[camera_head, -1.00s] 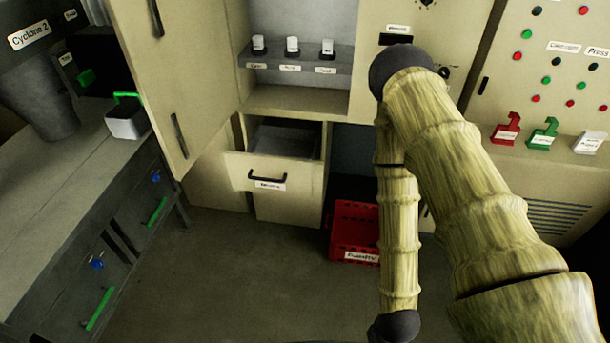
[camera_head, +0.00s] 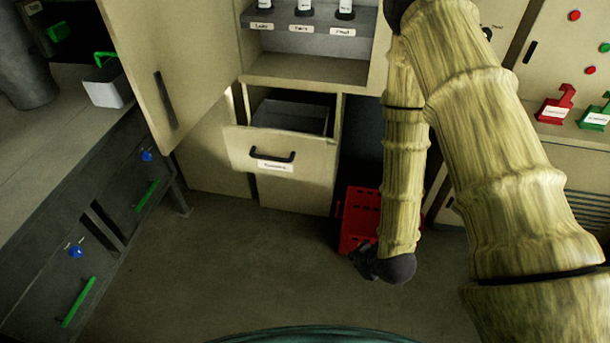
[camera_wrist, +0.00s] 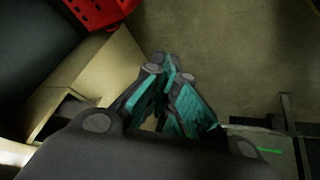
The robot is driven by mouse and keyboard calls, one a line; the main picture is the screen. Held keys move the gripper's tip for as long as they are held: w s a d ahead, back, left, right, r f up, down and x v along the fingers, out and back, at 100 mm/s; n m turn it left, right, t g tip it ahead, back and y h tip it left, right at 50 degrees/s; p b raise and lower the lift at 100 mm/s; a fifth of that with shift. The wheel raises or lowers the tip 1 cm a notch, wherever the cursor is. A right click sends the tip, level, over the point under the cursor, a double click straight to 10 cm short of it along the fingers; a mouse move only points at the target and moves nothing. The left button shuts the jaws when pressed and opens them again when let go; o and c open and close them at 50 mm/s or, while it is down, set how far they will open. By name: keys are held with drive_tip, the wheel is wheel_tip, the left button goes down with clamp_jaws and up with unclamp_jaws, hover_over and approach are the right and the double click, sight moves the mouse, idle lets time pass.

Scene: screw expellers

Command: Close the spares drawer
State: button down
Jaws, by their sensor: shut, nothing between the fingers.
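The spares drawer is most likely the beige drawer (camera_head: 232,146) with a black handle (camera_head: 272,155) and a white label I cannot read clearly. It is pulled out of the cabinet, and its grey inside shows from above. My gripper (camera_head: 360,262) is low in front of the red crate, right of the drawer and below its handle level, partly hidden by my wrist. In the wrist view, my gripper (camera_wrist: 172,72) has its teal-padded fingers together and empty. A beige box-like form (camera_wrist: 100,75) left of the fingers appears to be the drawer, apart from them.
An open cabinet door (camera_head: 150,70) hangs left of the drawer. A red crate (camera_head: 360,205) stands on the floor to the right. A grey bench (camera_head: 40,215) with green handles is at left. The floor (camera_head: 240,255) before the drawer is clear.

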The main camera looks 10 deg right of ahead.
sight(297, 153)
drive_tip(key=shift+w+a+r+n+t+y+b, duration=1.45)
drive_tip(key=shift+w+n+b, duration=1.3)
drive_tip(key=shift+w+b, duration=2.6)
drive_tip(key=shift+w+a+r+n+t+y+b, duration=0.85)
drive_tip(key=shift+w+a+n+t+b, duration=1.6)
drive_tip(key=shift+w+b, duration=2.9)
drive_tip(key=shift+w+a+r+n+t+y+b, duration=1.35)
drive_tip(key=shift+w+n+b, duration=1.75)
drive_tip(key=shift+w+b, duration=2.2)
drive_tip(key=shift+w+a+f+h+p, duration=0.1)
drive_tip(key=shift+w+h+p, duration=0.15)
drive_tip(key=shift+w+p, duration=0.15)
